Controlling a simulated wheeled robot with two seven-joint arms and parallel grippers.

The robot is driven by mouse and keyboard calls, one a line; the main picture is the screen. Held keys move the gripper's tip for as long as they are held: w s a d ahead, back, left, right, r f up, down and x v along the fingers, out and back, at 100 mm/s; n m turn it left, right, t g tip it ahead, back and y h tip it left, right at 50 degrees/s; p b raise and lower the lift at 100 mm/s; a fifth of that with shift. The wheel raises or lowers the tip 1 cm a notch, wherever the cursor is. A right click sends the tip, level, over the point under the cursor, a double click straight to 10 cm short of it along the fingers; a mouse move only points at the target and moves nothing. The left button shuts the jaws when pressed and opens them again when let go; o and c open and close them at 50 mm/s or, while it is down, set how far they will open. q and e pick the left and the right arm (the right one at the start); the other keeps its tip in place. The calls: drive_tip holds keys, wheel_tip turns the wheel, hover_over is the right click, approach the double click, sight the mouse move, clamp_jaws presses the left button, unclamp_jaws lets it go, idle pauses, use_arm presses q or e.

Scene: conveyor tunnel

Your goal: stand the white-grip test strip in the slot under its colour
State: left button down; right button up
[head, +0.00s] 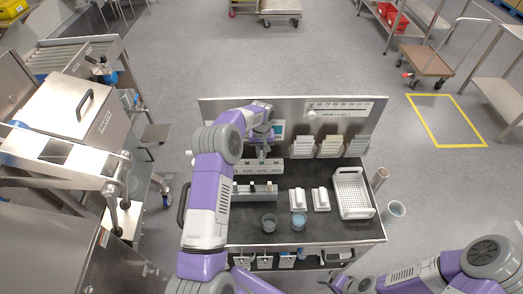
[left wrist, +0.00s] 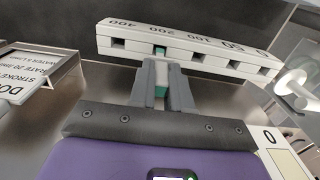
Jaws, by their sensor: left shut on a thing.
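A test strip (left wrist: 160,91) with teal and white parts stands between the fingers of my left gripper (left wrist: 162,66), which is shut on it. My left gripper (head: 263,150) also shows in the head view, over the back left of the bench. A pale slotted rack (left wrist: 228,63) with a row of square slots is just beyond the fingertips. The strip's teal end lines up with the slot by the 200 mark; I cannot tell how deep it sits. The rack (head: 257,169) is partly hidden by my arm in the head view. My right gripper (head: 337,284) is low at the bottom edge, its jaws unclear.
The dark bench (head: 331,229) holds a grey strip holder (head: 257,191), two cups, two white blocks (head: 321,199) and a white basket (head: 349,180). Card stacks (head: 330,148) stand before the upright back panel (head: 225,108). Bare bench top lies at the front right.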

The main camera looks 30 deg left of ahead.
sight(262, 156)
use_arm(q)
drive_tip(key=shift+f+b, duration=1.65)
drive_tip(key=shift+f, duration=0.65)
drive_tip(key=shift+r, duration=0.1)
drive_tip(key=c, duration=1)
unclamp_jaws()
drive_tip(key=shift+r, duration=0.1)
drive_tip(key=shift+r+p, duration=2.35)
drive_tip(key=shift+r, duration=2.1)
drive_tip(key=shift+f, duration=0.15)
